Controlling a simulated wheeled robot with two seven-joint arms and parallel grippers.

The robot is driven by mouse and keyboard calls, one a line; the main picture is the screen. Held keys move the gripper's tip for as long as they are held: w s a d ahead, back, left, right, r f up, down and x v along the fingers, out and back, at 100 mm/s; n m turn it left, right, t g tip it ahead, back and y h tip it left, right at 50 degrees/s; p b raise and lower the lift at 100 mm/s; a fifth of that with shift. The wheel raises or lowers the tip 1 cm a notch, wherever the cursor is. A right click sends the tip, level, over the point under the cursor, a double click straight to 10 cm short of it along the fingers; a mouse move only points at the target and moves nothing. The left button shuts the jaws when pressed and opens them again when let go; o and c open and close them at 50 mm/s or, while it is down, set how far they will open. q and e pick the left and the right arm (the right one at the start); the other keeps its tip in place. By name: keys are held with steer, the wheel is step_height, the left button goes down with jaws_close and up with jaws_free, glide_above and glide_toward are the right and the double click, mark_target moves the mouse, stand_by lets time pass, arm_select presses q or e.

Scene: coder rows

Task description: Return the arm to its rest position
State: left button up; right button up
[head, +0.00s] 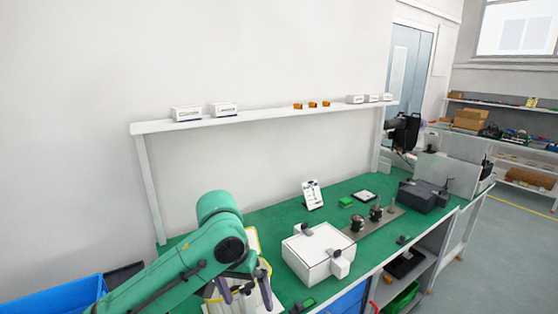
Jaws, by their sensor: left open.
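My left arm comes in from the lower left, and its green links reach over the near left end of the green workbench (285,220). My left gripper (245,296) points down there with its dark fingers apart. It is in front of a white and yellow object (252,243), which the arm partly hides. I see nothing held between the fingers. My right arm and gripper are not in view.
A white box-shaped device (314,254) stands right of my left gripper. Metal fixtures (376,213), a small green block (345,202) and a dark case (422,195) lie farther right. A blue bin (55,301) is at lower left. A shelf (265,115) with small boxes spans the back.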

arm_select(q)
steer(key=s+d+f+m+t+h, duration=0.1)
steer(key=s+d+f+t+h, duration=0.2)
steer(key=f, duration=0.6)
steer(key=s+a+f+n+y, duration=0.1)
steer(key=s+a+f, duration=0.35)
steer(key=a, duration=0.25)
steer(key=s+a+f+y, duration=0.2)
steer(key=s+a+f, duration=0.1)
steer(key=s+a, duration=0.25)
steer(key=s+a+f+n+y, duration=0.1)
steer(key=s+a+f, duration=0.3)
steer(key=a, duration=0.3)
step_height(320, 180, down, 25)
steer(key=s+g+b, duration=0.1)
steer(key=s+b, duration=0.1)
steer(key=s, duration=0.1)
steer(key=s+a+f+g+b, duration=0.1)
steer(key=s+a+f+b, duration=0.1)
steer(key=s+f, duration=1.2)
steer(key=shift+s+a+f+m+g+y, duration=0.3)
steer(key=shift+s+a+f, duration=0.1)
steer(key=shift+s, duration=0.6)
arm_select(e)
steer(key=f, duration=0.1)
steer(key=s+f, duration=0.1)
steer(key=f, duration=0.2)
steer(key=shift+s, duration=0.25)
